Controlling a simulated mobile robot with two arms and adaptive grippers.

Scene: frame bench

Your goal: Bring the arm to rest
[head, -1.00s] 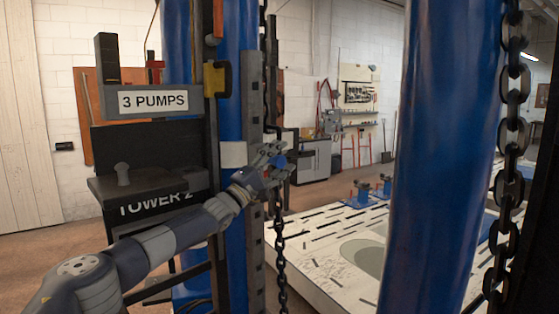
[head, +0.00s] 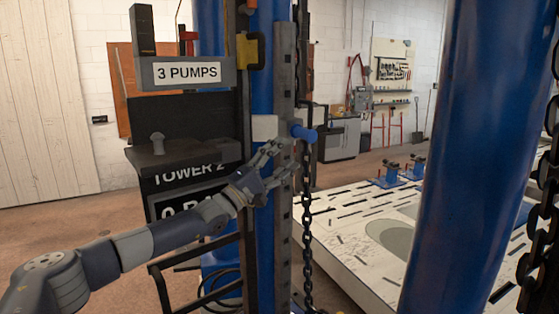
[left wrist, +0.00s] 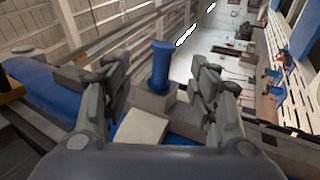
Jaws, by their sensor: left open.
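My left arm reaches in from the left in the head view, and its gripper (head: 281,160) is open beside the dark upright rail of the tower. A blue cylindrical knob (head: 304,133) sticks out from the rail just above and to the right of the fingertips. In the left wrist view the open fingers (left wrist: 163,90) are spread wide, with the blue knob (left wrist: 161,64) standing beyond and between them on a grey block (left wrist: 148,100). Nothing is held between the fingers. My right gripper is not in view.
A blue column (head: 457,150) stands at the right, with a dark chain (head: 547,180) beside it. Another chain (head: 307,225) hangs close to the gripper. A black shelf (head: 183,155) and a "3 PUMPS" sign (head: 187,72) stand left of the rail. A white slotted bench (head: 350,235) lies behind.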

